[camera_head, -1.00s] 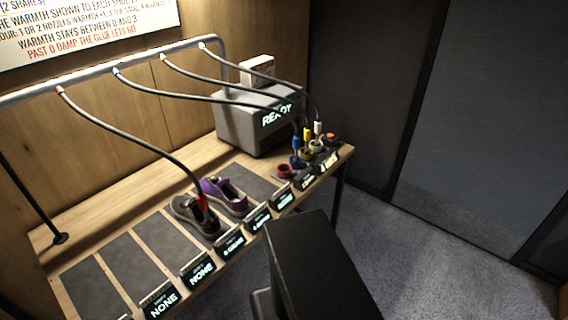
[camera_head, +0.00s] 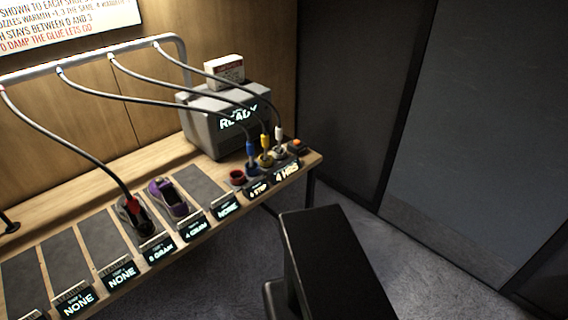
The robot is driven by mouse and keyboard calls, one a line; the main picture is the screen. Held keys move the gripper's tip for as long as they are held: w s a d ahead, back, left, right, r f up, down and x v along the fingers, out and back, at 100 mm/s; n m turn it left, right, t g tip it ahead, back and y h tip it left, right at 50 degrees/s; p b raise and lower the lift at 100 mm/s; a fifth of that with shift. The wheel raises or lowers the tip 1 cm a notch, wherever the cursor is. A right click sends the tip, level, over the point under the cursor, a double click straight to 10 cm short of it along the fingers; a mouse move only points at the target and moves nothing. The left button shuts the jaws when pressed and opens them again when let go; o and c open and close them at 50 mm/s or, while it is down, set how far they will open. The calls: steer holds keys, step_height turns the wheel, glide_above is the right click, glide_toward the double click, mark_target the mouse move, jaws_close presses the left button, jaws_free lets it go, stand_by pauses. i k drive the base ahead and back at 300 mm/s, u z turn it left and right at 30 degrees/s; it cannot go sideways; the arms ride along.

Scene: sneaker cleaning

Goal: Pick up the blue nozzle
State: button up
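The blue nozzle (camera_head: 251,149) stands upright in a dark round holder near the right end of the wooden bench (camera_head: 158,152). A black hose runs from it up to the overhead rail. A yellow nozzle (camera_head: 265,142) and a white nozzle (camera_head: 279,134) stand in holders just right of it. A red nozzle (camera_head: 132,204) sits in a grey shoe (camera_head: 140,219), and an empty red holder (camera_head: 237,177) is left of the blue one. A black part of my own body fills the lower middle. My gripper's fingers do not show.
A grey machine reading READY (camera_head: 205,122) stands behind the nozzles with a small white box on top. A purple shoe (camera_head: 169,196) sits on a pad. Small labelled displays line the bench's front edge. The carpet at right is clear.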

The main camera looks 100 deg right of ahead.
mark_target(250, 144)
steer(key=k, duration=1.45)
steer(key=z, duration=1.45)
steer(key=i, duration=1.05)
steer(key=u, duration=0.1)
